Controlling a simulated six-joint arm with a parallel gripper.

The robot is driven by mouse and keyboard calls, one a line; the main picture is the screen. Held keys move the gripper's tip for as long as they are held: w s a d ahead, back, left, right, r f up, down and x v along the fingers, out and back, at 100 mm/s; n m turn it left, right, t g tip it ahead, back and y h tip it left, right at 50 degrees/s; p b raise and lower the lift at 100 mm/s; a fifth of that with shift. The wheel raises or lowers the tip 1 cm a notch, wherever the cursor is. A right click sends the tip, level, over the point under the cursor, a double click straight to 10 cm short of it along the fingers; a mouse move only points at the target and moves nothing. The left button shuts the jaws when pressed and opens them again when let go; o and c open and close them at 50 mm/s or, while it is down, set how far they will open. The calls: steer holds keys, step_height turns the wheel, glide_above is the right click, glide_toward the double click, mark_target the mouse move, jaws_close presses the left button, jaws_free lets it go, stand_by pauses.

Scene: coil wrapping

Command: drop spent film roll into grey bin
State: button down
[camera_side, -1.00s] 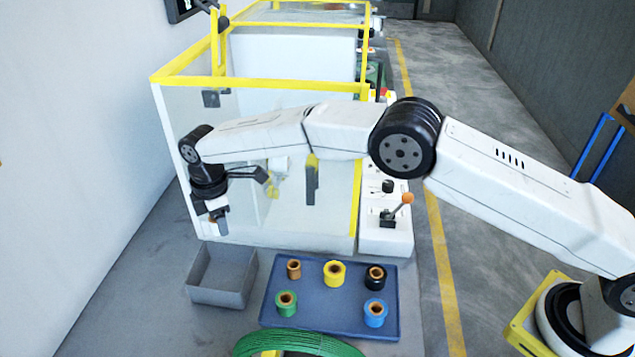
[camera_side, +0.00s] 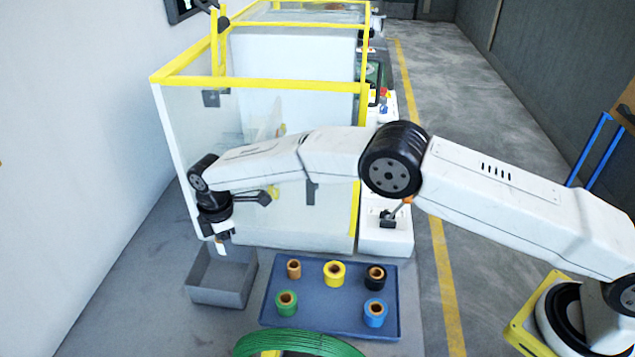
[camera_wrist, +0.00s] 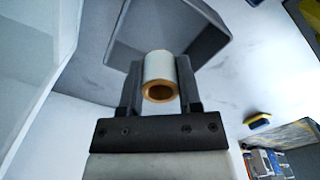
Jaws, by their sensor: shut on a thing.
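My gripper (camera_side: 222,240) is shut on the spent film roll, a small pale roll with a brown core. The roll (camera_wrist: 158,75) sits between the two dark fingers in the wrist view, its open core end facing the camera. In the side view the roll (camera_side: 223,248) hangs below the fingers. The grey bin (camera_side: 219,297) is an open box on the floor-level surface left of the blue tray. My gripper is above the bin's back part, with the roll near rim height. The bin (camera_wrist: 208,58) also shows beyond the roll in the wrist view.
A blue tray (camera_side: 331,328) right of the bin holds several rolls, including yellow (camera_side: 334,273), green (camera_side: 286,303) and blue (camera_side: 375,312). A green coil (camera_side: 297,344) lies at the front. A clear-walled, yellow-framed machine (camera_side: 262,84) stands close behind my gripper.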

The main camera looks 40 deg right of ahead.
steer(key=shift+c, duration=1)
jaws_free()
steer(key=shift+r, duration=0.15)
step_height(320, 180, up, 8)
steer(key=shift+f, duration=0.2)
